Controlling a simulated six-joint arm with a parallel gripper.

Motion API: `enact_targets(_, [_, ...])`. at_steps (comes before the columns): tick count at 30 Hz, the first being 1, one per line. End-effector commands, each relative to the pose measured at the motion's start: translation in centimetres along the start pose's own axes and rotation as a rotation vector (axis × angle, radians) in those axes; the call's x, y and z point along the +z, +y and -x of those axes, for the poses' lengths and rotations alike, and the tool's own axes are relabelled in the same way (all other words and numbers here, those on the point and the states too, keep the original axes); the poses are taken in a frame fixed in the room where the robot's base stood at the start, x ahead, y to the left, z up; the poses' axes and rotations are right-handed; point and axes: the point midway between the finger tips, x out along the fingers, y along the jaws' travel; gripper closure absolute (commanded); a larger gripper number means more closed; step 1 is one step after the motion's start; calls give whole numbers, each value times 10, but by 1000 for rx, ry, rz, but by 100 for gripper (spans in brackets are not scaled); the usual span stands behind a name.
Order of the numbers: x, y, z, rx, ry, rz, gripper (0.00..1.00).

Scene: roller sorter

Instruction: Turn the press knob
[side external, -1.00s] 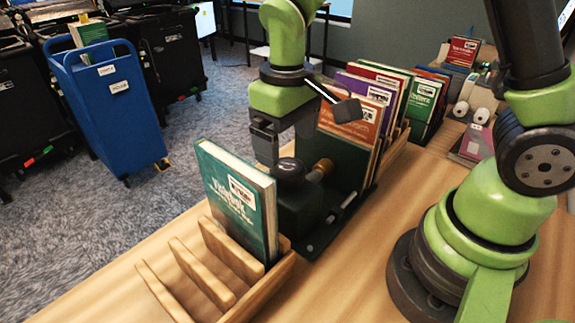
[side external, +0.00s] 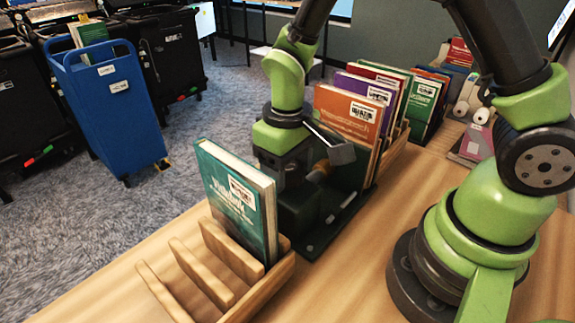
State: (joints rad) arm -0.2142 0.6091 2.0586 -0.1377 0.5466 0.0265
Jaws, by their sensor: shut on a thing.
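The black press (side external: 303,212) stands on the wooden table between the green book and the row of books. My gripper (side external: 284,172) is lowered over the top of the press, pointing down, and its jaws are shut on the dark press knob (side external: 291,176). The fingers hide most of the knob, so its turn angle cannot be told. A brass-coloured part (side external: 319,171) of the press sticks out just right of my gripper.
A green book (side external: 235,200) stands in a slotted wooden rack (side external: 205,275) in front of the press. Several upright books (side external: 348,115) stand close behind it. A blue cart (side external: 108,110) is on the carpet at left. Bare table lies right of the press.

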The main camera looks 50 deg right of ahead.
Motion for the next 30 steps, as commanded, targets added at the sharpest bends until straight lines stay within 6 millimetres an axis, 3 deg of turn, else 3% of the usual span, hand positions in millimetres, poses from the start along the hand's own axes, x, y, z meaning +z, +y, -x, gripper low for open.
enact_targets(11, [0,0,0,1,-1,-102,62])
enact_targets(30, [1,0,0,1,-3,-532,62])
